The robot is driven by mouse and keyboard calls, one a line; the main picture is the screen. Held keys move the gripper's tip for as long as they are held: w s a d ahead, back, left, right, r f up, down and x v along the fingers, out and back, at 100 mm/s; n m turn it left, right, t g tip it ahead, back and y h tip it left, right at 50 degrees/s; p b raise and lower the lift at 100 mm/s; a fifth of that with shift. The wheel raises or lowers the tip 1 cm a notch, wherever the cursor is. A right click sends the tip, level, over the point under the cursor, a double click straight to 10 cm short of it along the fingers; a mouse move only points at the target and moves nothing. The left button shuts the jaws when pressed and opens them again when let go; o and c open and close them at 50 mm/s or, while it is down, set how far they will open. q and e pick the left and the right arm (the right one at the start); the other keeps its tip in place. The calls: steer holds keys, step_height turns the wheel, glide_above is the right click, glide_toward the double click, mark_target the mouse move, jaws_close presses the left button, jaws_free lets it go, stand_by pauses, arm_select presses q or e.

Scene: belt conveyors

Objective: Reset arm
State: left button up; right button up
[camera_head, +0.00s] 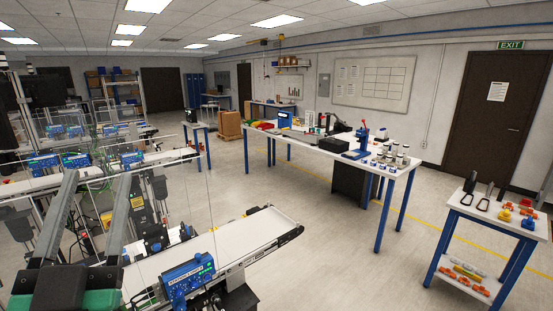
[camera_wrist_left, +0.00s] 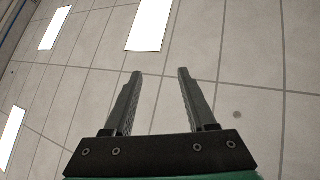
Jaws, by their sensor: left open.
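My left gripper (camera_head: 97,176) is at the lower left of the head view, its two grey fingers pointing up and spread apart. The left wrist view shows the same gripper (camera_wrist_left: 160,73) open with nothing between its fingers. Behind the fingers there is only the tiled ceiling (camera_wrist_left: 230,60) with bright light panels (camera_wrist_left: 149,24). My right gripper is in neither view.
A belt conveyor (camera_head: 240,238) with a blue control box (camera_head: 187,277) lies close to the left gripper's right. More conveyors stand behind it. A workbench (camera_head: 310,142) and a small parts table (camera_head: 492,211) stand to the right, with open floor between.

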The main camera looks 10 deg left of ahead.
arm_select(q)
steer(key=s+d+r+m+t+h+p, duration=0.1)
steer(key=s+d+r+t+h+p, duration=0.15)
steer(key=s+d+r+h, duration=0.65)
step_height(320, 180, up, 17)
steer(key=w+h+p, duration=0.1)
steer(key=w+p, duration=0.1)
steer(key=p, duration=1.4)
steer(key=shift+w+a+t+h, duration=0.35)
steer(key=shift+w+a+h, duration=0.05)
steer(key=shift+a, duration=0.05)
steer(key=shift+f, duration=0.15)
